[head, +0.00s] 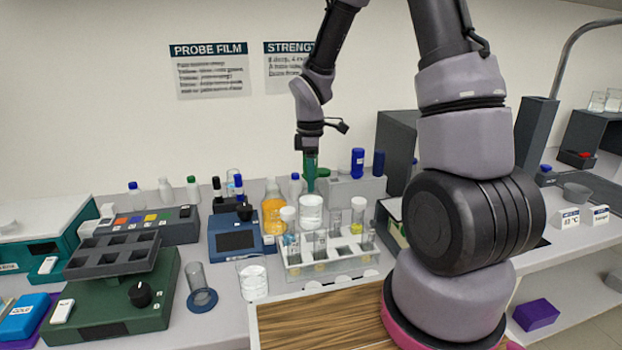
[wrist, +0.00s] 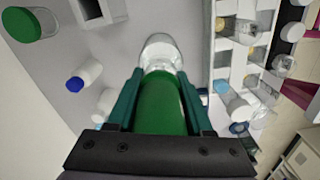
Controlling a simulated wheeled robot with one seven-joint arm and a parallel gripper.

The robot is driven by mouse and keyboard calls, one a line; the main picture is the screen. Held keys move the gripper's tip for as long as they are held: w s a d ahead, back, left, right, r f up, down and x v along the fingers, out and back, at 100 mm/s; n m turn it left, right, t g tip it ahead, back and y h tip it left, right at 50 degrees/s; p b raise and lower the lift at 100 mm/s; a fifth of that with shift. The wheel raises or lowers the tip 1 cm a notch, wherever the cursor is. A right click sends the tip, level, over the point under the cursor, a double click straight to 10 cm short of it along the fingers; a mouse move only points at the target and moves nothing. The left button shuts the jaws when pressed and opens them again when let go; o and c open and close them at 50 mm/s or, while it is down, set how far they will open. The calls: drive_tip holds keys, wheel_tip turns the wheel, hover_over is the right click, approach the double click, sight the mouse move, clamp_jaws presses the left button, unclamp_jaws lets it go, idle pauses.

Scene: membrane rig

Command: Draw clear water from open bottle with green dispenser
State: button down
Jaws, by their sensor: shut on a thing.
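My gripper (head: 310,155) is shut on the green dispenser (wrist: 162,108), one finger on either side of its body. The dispenser is upright, pointing down, in the head view. In the wrist view a clear glass vessel (wrist: 160,50) shows just beyond the dispenser's lower end and seems to be this bottle. The dispenser's tip is hidden, so I cannot tell whether it is inside the bottle or above it.
A white rack (head: 330,262) of tubes and capped vials stands in front of the bottle. An orange-filled bottle (head: 273,214) and a blue device (head: 234,240) are to the left. A blue-capped bottle (head: 296,186) stands close behind. A beaker (head: 252,280) stands front left.

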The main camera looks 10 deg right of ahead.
drive_tip(key=shift+c, duration=1.1)
unclamp_jaws()
drive_tip(key=shift+r, duration=0.1)
wheel_tip(320, 180, up, 11)
drive_tip(key=shift+f, duration=0.2)
